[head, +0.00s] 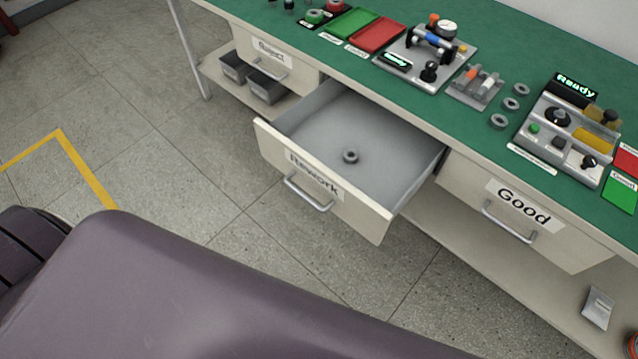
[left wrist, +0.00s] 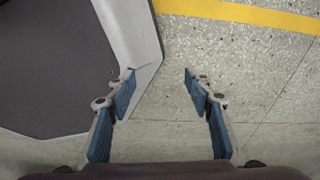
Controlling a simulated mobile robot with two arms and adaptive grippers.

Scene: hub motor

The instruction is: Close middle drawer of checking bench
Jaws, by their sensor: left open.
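The middle drawer (head: 318,190), labelled "Rework", stands pulled out of the checking bench (head: 330,60) in the head view. Its front has a grey bar handle (head: 308,194). A small dark ring-shaped part (head: 350,156) lies on the drawer floor. My left gripper (left wrist: 158,78) shows only in the left wrist view; its blue-padded fingers are apart with nothing between them, above the speckled floor. The drawer is not in that view. My right gripper is not in view.
The "Reject" drawer (head: 272,60) at left and the "Good" drawer (head: 520,212) at right look shut. Grey bins (head: 266,88) sit on the lower shelf. Test devices (head: 425,55) and ring parts stand on the green top. The floor (head: 200,190) before the drawer is clear.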

